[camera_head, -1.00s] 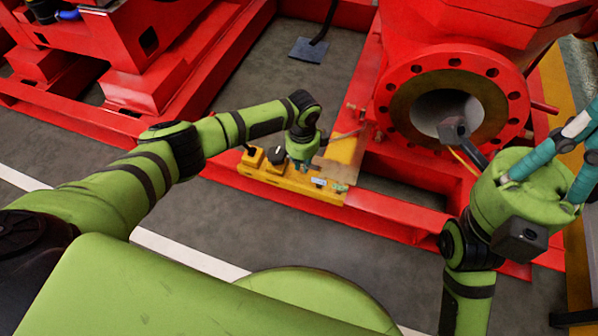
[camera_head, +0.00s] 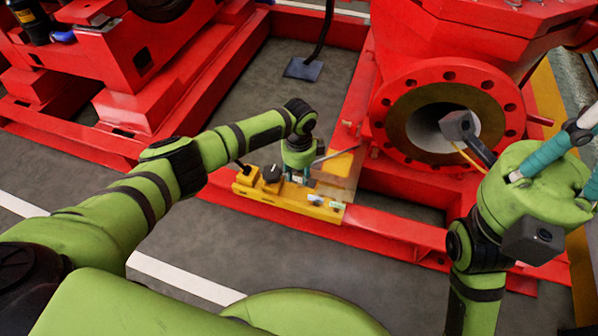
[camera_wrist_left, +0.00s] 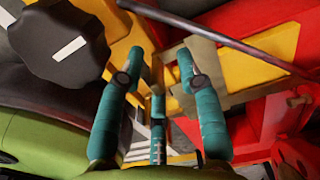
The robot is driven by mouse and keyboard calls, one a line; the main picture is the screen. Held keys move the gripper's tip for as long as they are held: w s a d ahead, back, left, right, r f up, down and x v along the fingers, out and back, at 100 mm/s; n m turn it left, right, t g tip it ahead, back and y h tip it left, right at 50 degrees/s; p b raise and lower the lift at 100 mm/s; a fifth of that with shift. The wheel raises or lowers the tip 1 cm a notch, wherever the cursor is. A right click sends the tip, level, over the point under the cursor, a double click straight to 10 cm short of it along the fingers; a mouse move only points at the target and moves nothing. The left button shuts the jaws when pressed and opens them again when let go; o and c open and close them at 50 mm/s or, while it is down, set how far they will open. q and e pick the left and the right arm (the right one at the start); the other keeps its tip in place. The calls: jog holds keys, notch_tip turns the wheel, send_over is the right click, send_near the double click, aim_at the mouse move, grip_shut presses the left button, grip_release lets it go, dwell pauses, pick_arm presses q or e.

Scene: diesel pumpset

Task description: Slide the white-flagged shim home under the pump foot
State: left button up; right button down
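My left gripper (camera_head: 297,180) is low over the yellow bar-shaped fixture (camera_head: 270,198) at the edge of the red base. In the left wrist view its teal fingers (camera_wrist_left: 160,75) stand apart, with no clear grip on anything. A tan plate with a yellow patch (camera_head: 338,166) lies just right of the gripper, beside the pump's red flanged body (camera_head: 400,130). Small pale pieces (camera_head: 316,200) sit on the fixture's right part; I cannot tell whether one is the white-flagged shim. The contact under the pump foot is hidden. My right gripper (camera_head: 565,160) is raised at the right, its fingertips partly out of frame.
A black knob with a white mark (camera_wrist_left: 70,45) stands close beside the left fingers. A thin dark rod (camera_wrist_left: 215,35) crosses above them. Red base rails (camera_head: 400,228) surround the spot. Grey floor (camera_head: 230,240) is open in front.

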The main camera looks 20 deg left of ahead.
pick_arm(q)
notch_tip(320, 180, up, 12)
dwell(0.6)
